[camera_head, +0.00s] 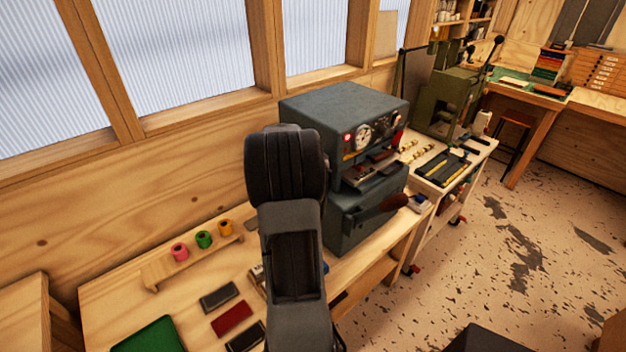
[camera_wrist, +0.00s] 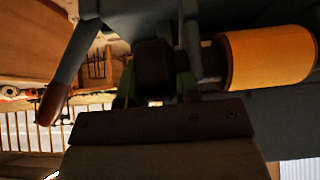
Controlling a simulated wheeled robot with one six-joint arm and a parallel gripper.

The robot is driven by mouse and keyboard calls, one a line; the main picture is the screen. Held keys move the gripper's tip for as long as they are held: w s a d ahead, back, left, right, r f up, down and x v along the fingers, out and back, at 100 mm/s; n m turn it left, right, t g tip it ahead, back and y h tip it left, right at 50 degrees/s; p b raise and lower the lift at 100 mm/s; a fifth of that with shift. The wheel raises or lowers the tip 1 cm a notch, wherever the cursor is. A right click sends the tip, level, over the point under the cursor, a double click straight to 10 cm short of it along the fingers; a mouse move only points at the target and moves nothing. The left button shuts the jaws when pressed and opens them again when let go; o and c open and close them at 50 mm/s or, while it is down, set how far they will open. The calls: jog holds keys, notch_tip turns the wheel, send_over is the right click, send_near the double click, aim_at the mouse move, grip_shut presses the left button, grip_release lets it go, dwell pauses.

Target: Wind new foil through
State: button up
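The blue-grey foil press (camera_head: 345,115) stands on the wooden bench, with a gauge on its front and a dark-red lever handle (camera_head: 385,208). In the wrist view a gold foil roll (camera_wrist: 268,57) sits on a spindle at the right. A dark round knob (camera_wrist: 153,68) is beside it, in line with the spindle. My gripper (camera_wrist: 155,88) has a finger close against each side of this knob, with no clear gap, and appears shut on it. The lever handle also shows at the left of the wrist view (camera_wrist: 52,103). In the head view my arm hides the gripper and the gold roll.
Pink (camera_head: 180,252), green (camera_head: 204,239) and orange (camera_head: 225,228) rolls stand on a wooden rack. Dark and red blocks (camera_head: 231,318) and a green mat (camera_head: 152,337) lie on the bench. A white cart (camera_head: 452,172) with tools and a green press (camera_head: 440,101) stand to the right.

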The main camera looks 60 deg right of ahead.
jog(key=o, duration=0.4)
jog(key=v, duration=1.3)
jog(key=shift+w+a+r+b, duration=0.15)
jog(key=shift+a+r+b, duration=0.1)
jog(key=shift+r+b, duration=0.1)
